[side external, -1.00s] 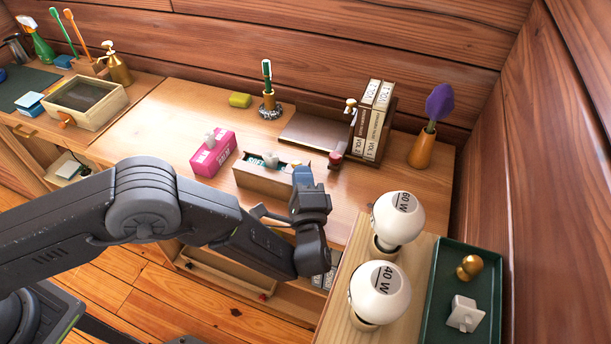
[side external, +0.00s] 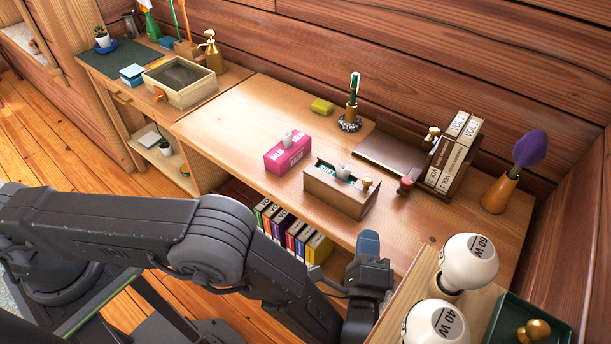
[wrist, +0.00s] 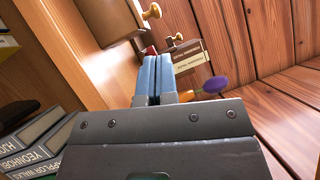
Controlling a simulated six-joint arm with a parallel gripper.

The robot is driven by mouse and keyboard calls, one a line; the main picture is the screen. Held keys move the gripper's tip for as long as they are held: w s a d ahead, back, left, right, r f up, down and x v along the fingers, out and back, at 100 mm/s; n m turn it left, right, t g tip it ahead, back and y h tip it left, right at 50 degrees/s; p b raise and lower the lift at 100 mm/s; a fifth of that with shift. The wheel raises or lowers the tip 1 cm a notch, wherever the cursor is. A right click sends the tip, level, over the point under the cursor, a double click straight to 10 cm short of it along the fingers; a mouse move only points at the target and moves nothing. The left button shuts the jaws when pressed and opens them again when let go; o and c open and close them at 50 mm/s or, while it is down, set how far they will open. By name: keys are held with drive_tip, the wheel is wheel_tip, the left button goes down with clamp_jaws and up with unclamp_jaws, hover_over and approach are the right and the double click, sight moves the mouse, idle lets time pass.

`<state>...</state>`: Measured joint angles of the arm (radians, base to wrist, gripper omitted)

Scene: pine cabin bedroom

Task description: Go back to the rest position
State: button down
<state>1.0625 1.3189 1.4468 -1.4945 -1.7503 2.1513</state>
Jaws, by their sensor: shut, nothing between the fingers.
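My gripper (side external: 368,243) is in front of the desk's near edge in the side external view, with its blue fingertips pointing up. In the wrist view its two blue fingers (wrist: 155,78) are pressed together with nothing between them. The gripper is apart from the desk (side external: 235,125) and from everything on it.
Two light bulbs, marked 60 W (side external: 469,262) and 40 W (side external: 434,325), stand on a wooden stand close to the gripper's right. A wooden box (side external: 338,192) and a pink tissue box (side external: 288,153) sit on the desk. Books (side external: 290,235) fill a shelf below.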

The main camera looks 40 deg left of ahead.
drive_tip(key=w+a+r+n+g+h, duration=0.1)
drive_tip(key=w+r+n+h, duration=0.1)
drive_tip(key=w+r+h, duration=0.35)
drive_tip(key=w+a+r+n+h, duration=0.1)
drive_tip(key=w+r+n+h, duration=0.1)
drive_tip(key=w+r, duration=0.6)
drive_tip(key=s+a+r+n+g+h, duration=0.1)
drive_tip(key=s+a+r+h, duration=0.2)
drive_tip(key=r, duration=0.4)
drive_tip(key=s+a+r+n+g+h, duration=0.1)
drive_tip(key=a+r+g+h, duration=0.1)
drive_tip(key=a+r, duration=0.35)
drive_tip(key=s+a+n+g+y, duration=0.1)
drive_tip(key=s+a+n+g, duration=0.3)
drive_tip(key=s+a, duration=0.6)
drive_tip(key=s+a+n+g+y, duration=0.1)
drive_tip(key=s+a+n+g, duration=0.3)
drive_tip(key=s+a, duration=0.7)
drive_tip(key=s, duration=0.7)
drive_tip(key=shift+s+f+n+y, duration=0.15)
drive_tip(key=shift+f+n+y, duration=0.05)
drive_tip(key=shift+n+y, duration=0.15)
